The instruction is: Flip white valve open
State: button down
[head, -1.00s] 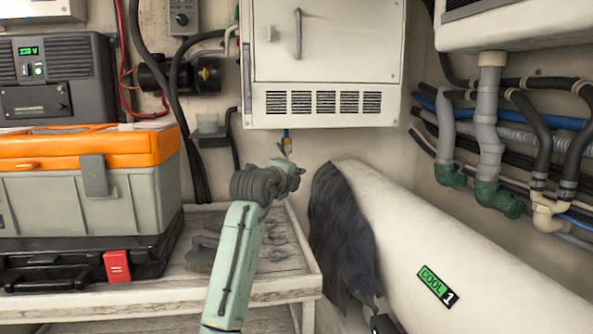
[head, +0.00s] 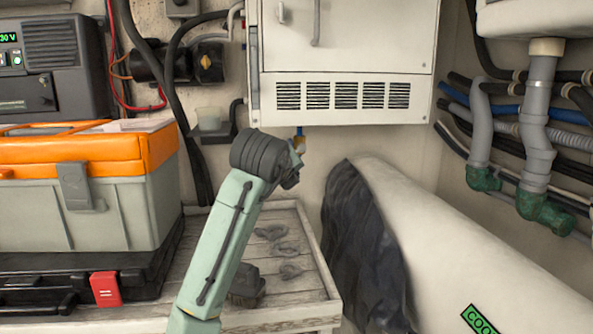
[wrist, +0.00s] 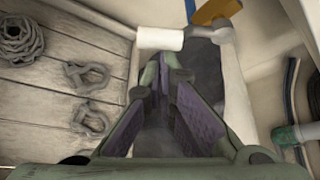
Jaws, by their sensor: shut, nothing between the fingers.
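The white valve handle (wrist: 160,39) shows in the wrist view as a pale cylinder lying crosswise at top centre. It joins a pale hub at its right, beside a yellow-orange fitting (wrist: 215,12). My gripper (wrist: 165,72) is shut and empty, its fingertips just below the handle in that view. I cannot tell whether they touch it. In the head view, the small brass and blue fitting (head: 299,136) hangs under the white cabinet, right by the end of my arm. My fingers are mostly hidden there behind my dark wrist.
A wooden shelf (head: 330,285) with shackles (wrist: 88,75) and a rope coil (wrist: 20,40) lies below. An orange-lidded toolbox (head: 120,205) stands left. The white cabinet (head: 345,65) is above. A large white cylinder (head: 440,235) with dark cloth (head: 362,240) lies right.

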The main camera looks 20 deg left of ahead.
jog(key=shift+s+a+r+p, duration=0.25)
jog(key=shift+r+p, duration=0.05)
jog(key=shift+r, duration=0.25)
jog(key=shift+s+a+r+p, duration=0.25)
jog(key=shift+r+p, duration=0.05)
jog(key=shift+r, duration=0.2)
jog(key=shift+a+r, duration=0.1)
jog(key=shift+r, duration=0.15)
